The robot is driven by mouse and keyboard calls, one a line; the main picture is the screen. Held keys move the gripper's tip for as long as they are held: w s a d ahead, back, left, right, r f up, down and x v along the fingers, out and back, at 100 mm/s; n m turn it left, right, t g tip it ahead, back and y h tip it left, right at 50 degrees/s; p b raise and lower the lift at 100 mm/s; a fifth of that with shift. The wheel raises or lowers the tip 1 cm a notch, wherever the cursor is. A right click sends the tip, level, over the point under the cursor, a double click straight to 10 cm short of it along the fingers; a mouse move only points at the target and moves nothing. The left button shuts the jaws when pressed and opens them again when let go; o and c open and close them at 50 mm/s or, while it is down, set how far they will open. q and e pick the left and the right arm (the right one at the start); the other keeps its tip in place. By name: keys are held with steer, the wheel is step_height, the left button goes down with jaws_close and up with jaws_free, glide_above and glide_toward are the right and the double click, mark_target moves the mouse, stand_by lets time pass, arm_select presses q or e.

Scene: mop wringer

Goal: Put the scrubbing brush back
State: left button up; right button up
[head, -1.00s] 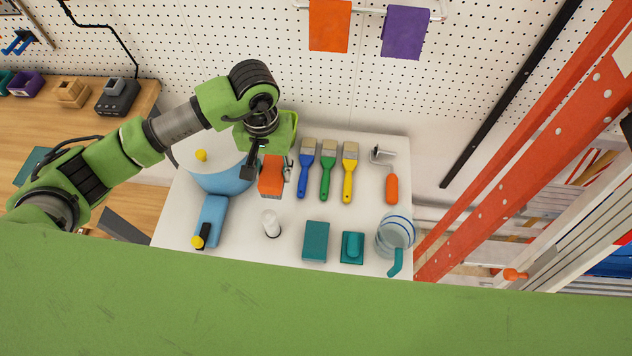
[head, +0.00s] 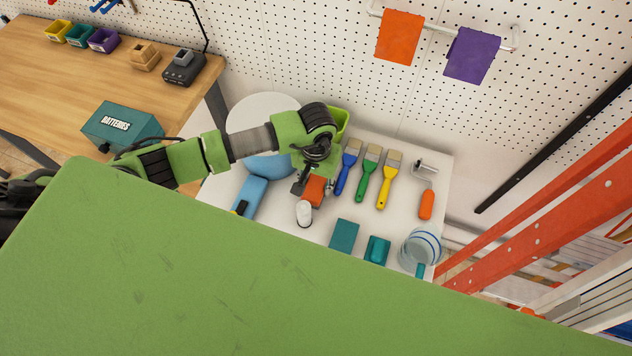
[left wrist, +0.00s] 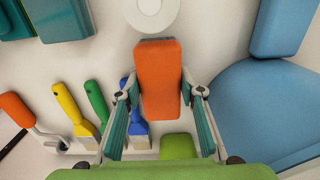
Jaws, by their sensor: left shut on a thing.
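My left gripper (head: 310,186) is shut on an orange block (head: 316,191) over the white tabletop. A teal piece with a raised top (head: 377,250) stands near the front. My right gripper is not in view.
A blue rounded vessel (head: 268,167) is beside the gripper.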

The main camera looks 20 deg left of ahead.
arm_select(q)
steer(key=shift+f, duration=0.2)
steer(key=o, duration=1.1)
steer(key=shift+r, duration=0.1)
steer(key=shift+c, duration=0.2)
